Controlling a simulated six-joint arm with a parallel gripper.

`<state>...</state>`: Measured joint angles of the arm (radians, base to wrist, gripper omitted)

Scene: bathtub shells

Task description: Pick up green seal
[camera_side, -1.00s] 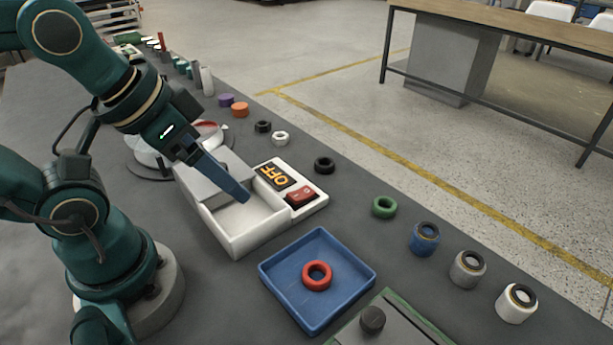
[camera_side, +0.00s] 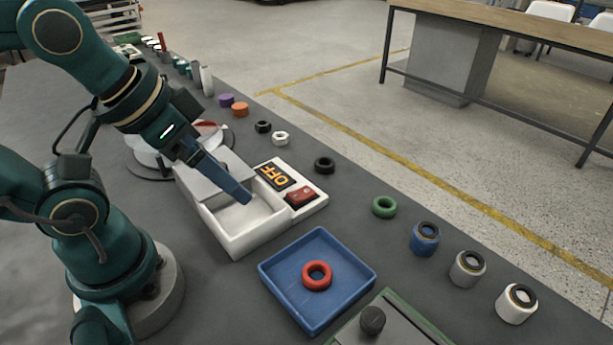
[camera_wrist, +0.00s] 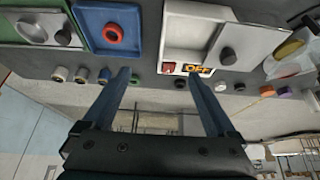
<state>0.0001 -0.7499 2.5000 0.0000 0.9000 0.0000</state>
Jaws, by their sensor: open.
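The green seal (camera_side: 384,207) is a ring lying flat on the dark grey bench, right of the white box and left of a blue jar. In the wrist view a small green shape (camera_wrist: 135,79), likely this seal, shows just right of the left finger. My gripper (camera_side: 243,197) is over the open white box, well left of the seal and apart from it. In the wrist view its two blue fingers (camera_wrist: 159,77) are spread with nothing held between them.
A blue tray (camera_side: 365,266) holds a red ring (camera_side: 317,275). The white box (camera_side: 239,247) has an OFF display and red switch. A black ring (camera_side: 325,165) and blue, grey and white jars (camera_side: 425,239) line the bench edge. Bench around the green seal is clear.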

